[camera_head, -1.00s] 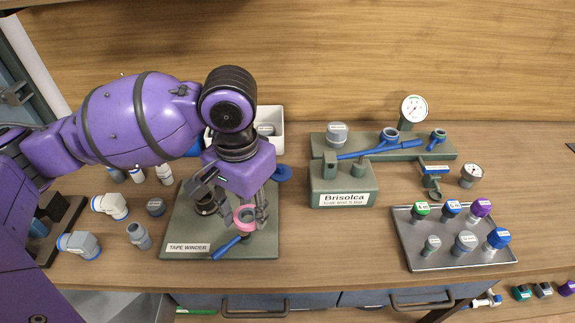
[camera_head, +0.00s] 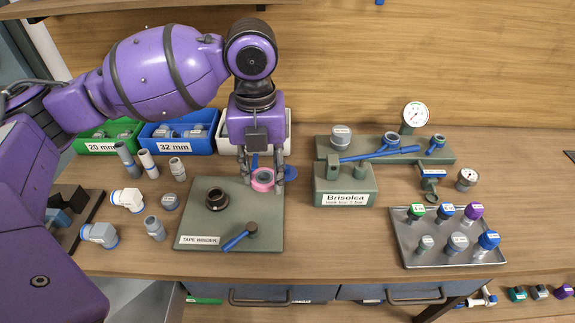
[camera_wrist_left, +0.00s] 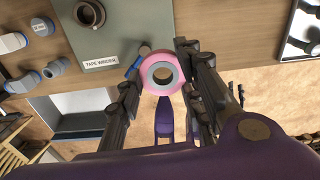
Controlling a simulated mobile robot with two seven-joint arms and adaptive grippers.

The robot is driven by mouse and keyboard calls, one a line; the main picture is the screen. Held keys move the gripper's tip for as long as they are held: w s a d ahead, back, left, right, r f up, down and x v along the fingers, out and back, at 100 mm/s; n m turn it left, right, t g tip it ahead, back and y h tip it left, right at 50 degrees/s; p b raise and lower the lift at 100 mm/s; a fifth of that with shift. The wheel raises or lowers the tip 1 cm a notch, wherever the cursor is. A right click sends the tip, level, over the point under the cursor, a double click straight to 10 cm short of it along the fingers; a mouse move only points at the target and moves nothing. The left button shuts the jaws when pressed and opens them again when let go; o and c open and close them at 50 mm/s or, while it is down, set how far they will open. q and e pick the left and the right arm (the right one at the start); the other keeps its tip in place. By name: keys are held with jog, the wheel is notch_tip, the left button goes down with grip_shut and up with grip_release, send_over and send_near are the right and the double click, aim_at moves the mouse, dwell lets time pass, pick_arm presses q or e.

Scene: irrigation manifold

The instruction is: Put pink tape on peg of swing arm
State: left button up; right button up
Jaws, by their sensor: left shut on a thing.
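The pink tape (camera_head: 262,185) is a ring with a grey core. My left gripper (camera_head: 262,178) is shut on it, with one finger on each side, and holds it over the back right part of the tape winder board (camera_head: 195,229). The tape also shows between the fingers in the left wrist view (camera_wrist_left: 162,91). The blue swing arm (camera_head: 235,242) lies at the board's front, with its dark upright peg (camera_head: 252,230) bare. The tape is apart from the peg, behind it in the head view. A dark round spindle (camera_head: 217,200) stands on the board. My right gripper is not in view.
White and grey pipe fittings (camera_head: 127,199) stand left of the board. Green (camera_head: 100,148) and blue (camera_head: 175,147) bins are behind them. The green Brisolca stand (camera_head: 345,199) and a metal tray (camera_head: 420,256) of fittings are to the right. Table between board and stand is clear.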

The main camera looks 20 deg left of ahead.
pick_arm(q)
jog(key=r+m, duration=0.2)
jog(key=m, duration=0.3)
send_over(286, 166)
jog(key=s, duration=0.1)
notch_tip(286, 166, down, 9)
jog(key=shift+f, duration=0.15)
jog(key=shift+w+f, duration=0.35)
jog(key=shift+f, duration=0.05)
jog(key=shift+w+f, duration=0.15)
jog(key=shift+f, duration=1.5)
jog(key=shift+f, duration=0.25)
jog(key=o, duration=0.8)
